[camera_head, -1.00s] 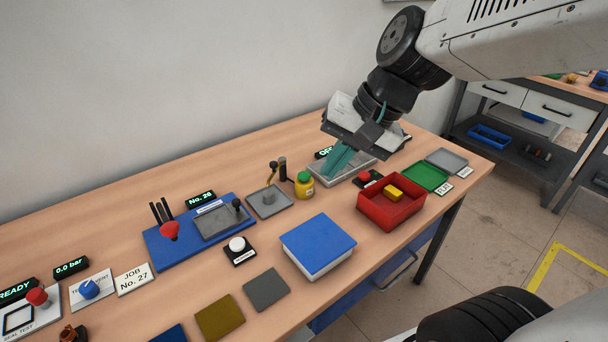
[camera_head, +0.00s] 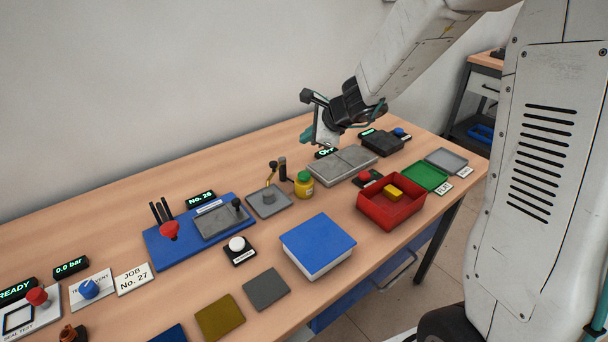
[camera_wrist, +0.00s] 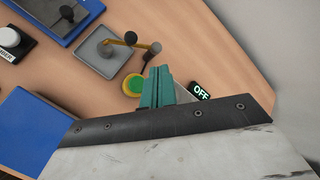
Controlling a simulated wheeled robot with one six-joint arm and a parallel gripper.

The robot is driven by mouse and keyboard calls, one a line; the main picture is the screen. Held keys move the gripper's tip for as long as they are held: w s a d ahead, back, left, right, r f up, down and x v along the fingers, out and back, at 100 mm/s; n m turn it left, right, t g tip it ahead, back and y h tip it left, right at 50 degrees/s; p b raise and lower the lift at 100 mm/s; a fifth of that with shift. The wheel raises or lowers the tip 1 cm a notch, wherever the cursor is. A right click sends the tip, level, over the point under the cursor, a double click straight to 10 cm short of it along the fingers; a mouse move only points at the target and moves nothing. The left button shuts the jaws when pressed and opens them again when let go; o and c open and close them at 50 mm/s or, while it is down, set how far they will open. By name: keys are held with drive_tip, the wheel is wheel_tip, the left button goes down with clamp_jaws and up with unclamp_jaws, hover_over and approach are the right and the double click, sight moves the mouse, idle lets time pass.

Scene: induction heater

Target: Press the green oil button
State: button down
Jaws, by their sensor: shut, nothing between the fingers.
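The green oil button is the round green top of a small yellow container (camera_head: 303,186) on the bench, left of the grey plate. In the wrist view the green button (camera_wrist: 133,85) shows from above with a yellow rim around it. My gripper (camera_head: 307,137) has teal fingers held together and empty. It hangs in the air, above and behind the yellow container in the head view. In the wrist view my gripper (camera_wrist: 160,72) appears just right of the button, its fingers close to the rim in the picture. I see no contact.
A grey plate (camera_head: 343,166) lies right of the container, with an OFF display (camera_wrist: 200,91) near it. A grey tray with a small lever (camera_head: 270,203) stands to the left. A red bin (camera_head: 390,212) and blue box (camera_head: 318,247) stand in front. The wall is behind.

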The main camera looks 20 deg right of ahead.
sight(308, 176)
drive_tip(key=shift+f, duration=4.4)
drive_tip(key=shift+f, duration=0.1)
drive_tip(key=shift+f, duration=0.3)
drive_tip(key=shift+f, duration=0.5)
drive_tip(key=shift+r, duration=0.9)
drive_tip(key=shift+r, duration=2.55)
